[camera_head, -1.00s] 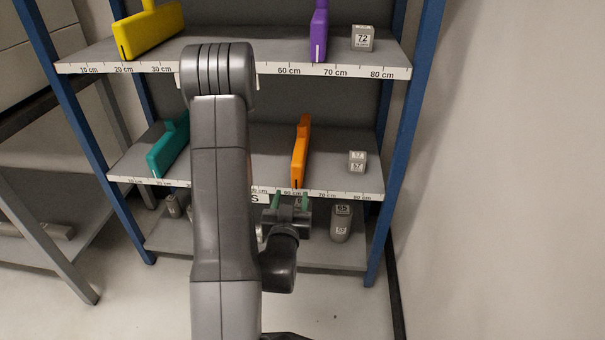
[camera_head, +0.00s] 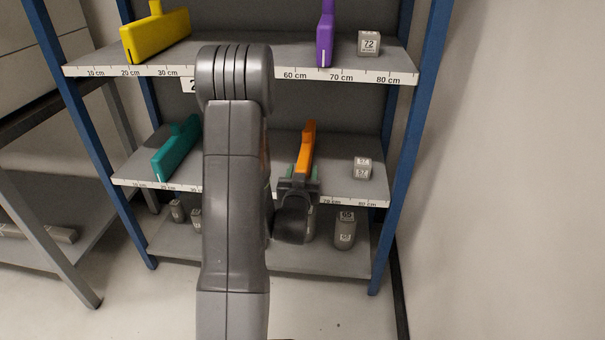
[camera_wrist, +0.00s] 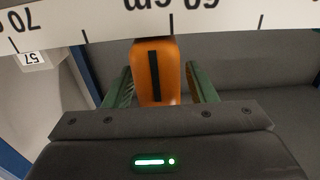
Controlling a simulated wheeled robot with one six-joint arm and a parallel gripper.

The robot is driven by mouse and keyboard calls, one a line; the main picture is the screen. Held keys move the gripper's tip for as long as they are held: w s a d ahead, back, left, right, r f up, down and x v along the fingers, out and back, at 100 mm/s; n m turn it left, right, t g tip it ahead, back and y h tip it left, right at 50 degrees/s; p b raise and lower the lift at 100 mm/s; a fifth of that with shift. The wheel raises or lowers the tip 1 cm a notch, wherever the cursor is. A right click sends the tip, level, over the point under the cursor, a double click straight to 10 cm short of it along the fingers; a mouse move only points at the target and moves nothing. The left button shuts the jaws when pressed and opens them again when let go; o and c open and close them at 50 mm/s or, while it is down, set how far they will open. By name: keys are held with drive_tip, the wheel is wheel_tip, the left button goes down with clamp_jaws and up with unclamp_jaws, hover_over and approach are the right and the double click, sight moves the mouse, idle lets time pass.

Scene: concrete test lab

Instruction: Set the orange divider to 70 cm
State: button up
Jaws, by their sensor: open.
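The orange divider (camera_head: 308,138) stands on the middle shelf (camera_head: 345,183), right of my arm in the head view. My gripper (camera_head: 302,172) is at the shelf's front edge, with its green fingers open on either side of the divider's front end. The wrist view shows the divider (camera_wrist: 170,75) between the two fingers (camera_wrist: 160,88), with a small gap on at least one side. Its black mark lies close to the scale tick near 60, slightly towards 70. In the head view my gripper hides the scale below the divider.
A grey block (camera_head: 362,168) stands right of the orange divider on the same shelf. A teal divider (camera_head: 177,148) is at its left. Yellow (camera_head: 158,36) and purple (camera_head: 326,35) dividers stand on the shelf above. Blue uprights (camera_head: 408,150) flank the shelves.

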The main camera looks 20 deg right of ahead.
clamp_jaws()
drive_tip(key=s+d, duration=0.1)
drive_tip(key=d, duration=0.1)
drive_tip(key=s+d, duration=0.2)
drive_tip(key=d, duration=0.1)
drive_tip(key=s+d, duration=0.1)
drive_tip(key=d, duration=0.1)
drive_tip(key=shift+s+d, duration=0.25)
drive_tip(key=shift+d, duration=0.05)
unclamp_jaws()
